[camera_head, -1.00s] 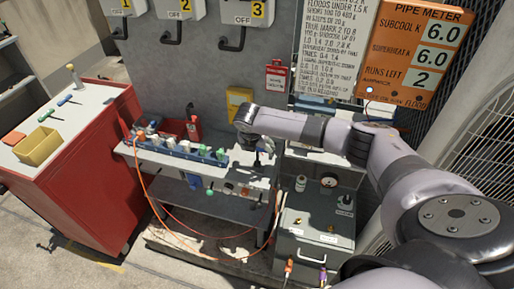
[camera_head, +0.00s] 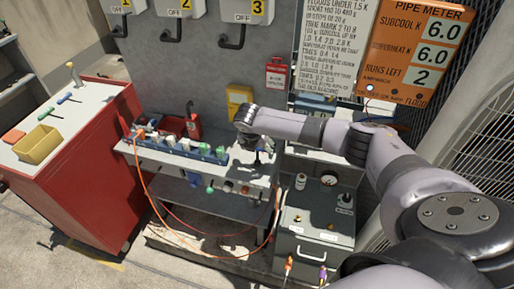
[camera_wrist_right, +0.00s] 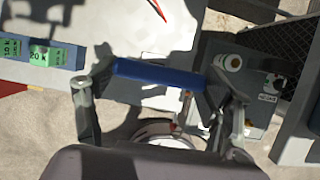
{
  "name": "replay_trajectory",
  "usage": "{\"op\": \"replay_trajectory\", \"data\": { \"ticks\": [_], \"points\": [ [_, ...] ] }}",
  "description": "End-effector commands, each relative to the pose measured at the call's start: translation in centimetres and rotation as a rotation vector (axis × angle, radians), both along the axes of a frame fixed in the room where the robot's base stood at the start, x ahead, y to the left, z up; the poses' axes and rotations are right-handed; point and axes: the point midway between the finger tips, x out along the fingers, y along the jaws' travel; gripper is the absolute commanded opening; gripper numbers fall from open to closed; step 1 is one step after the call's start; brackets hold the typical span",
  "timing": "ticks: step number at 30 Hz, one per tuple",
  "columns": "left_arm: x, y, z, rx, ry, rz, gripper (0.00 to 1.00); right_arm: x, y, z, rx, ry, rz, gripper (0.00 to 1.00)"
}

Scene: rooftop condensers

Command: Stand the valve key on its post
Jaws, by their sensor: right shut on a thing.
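My right gripper (camera_head: 258,150) is over the right end of the grey bench, mostly hidden behind its own wrist in the head view. In the right wrist view the gripper (camera_wrist_right: 160,85) is shut on a blue bar-shaped handle (camera_wrist_right: 160,75), which lies crosswise between its fingers. This looks like the valve key's handle; its stem cannot be made out. A short upright post with a yellowish top (camera_head: 73,74) stands at the back of the red cabinet. I cannot tell whether it is the key's post. My left gripper is not in view.
The red cabinet (camera_head: 110,190) has a yellow bin (camera_head: 38,146), a blue T-handle (camera_head: 68,98) and a green T-handle (camera_head: 46,114) on top. The bench (camera_head: 150,157) carries a blue rack (camera_head: 185,149). An orange hose (camera_head: 150,205) hangs in front. A grey box (camera_head: 310,238) stands right.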

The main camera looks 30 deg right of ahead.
Motion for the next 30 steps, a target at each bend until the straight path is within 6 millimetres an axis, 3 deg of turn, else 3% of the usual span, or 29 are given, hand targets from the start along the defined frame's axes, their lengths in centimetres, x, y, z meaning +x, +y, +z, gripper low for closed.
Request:
{"op": "replay_trajectory", "data": {
  "ticks": [14,15,24,30],
  "points": [
    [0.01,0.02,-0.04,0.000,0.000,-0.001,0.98,0.01,0.03,-0.55,0.001,-0.001,0.000,0.43],
    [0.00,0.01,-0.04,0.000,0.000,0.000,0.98,0.02,0.02,-0.54,0.001,-0.001,0.000,0.77],
    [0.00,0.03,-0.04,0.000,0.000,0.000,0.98,0.02,0.00,-0.53,0.000,0.000,0.000,0.97],
    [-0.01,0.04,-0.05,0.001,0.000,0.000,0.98,0.01,-0.01,-0.54,0.000,0.000,0.000,0.98]
  ]
}}
